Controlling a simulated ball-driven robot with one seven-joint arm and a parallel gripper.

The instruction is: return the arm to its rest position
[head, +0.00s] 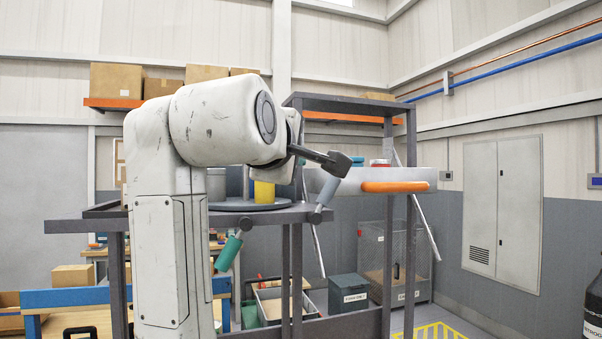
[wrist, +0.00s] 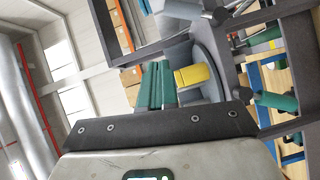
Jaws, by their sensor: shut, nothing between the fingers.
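My white arm (head: 220,125) rises at the left of the head view and bends over to the right, folded high up in front of a dark rack. My gripper's fingers are not clear in the head view, where the arm hides them. In the wrist view my gripper (wrist: 156,68) shows as teal fingers beyond a dark bolted bar; they are together with nothing held. A yellow cylinder (wrist: 197,75) on a grey round plate appears beside the fingertips, and the gap between them is hard to judge. The cylinder also shows just behind the arm in the head view (head: 264,192).
The dark rack (head: 411,230) stands close behind the arm, with levers projecting: a teal grip (head: 228,254) and an orange handle (head: 395,187). Cardboard boxes (head: 116,80) lie on a high shelf. Floor shows at the right.

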